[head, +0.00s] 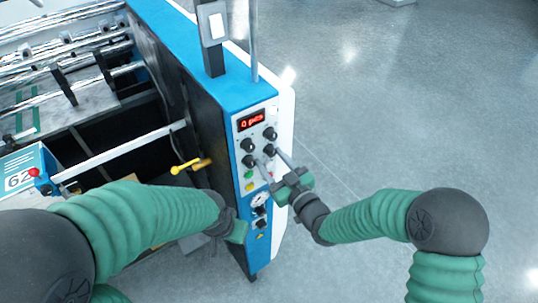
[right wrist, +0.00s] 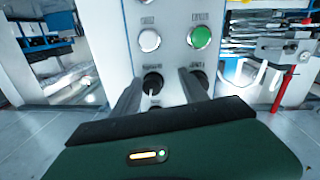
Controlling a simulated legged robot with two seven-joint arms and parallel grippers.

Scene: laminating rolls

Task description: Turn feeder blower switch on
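A white control panel (head: 240,130) on the blue-topped machine carries several black knobs (head: 247,145) below a red display. I cannot read which knob is the feeder blower switch. My right gripper (head: 269,157) is at the panel, its two fingers apart and pointing at it. In the right wrist view, a black switch (right wrist: 152,83) shows between the open fingers (right wrist: 162,92), close to the left one. Another black switch (right wrist: 198,75) is partly hidden behind the right finger. Contact cannot be told. My left gripper (head: 238,232) is low beside the machine's dark side; its fingers are unclear.
A white button (right wrist: 149,40) and a green button (right wrist: 200,37) sit above the switches in the right wrist view. A gauge (head: 258,199) is lower on the panel. A yellow lever (head: 185,166) sticks out at the machine's side. The floor (head: 400,110) at right is clear.

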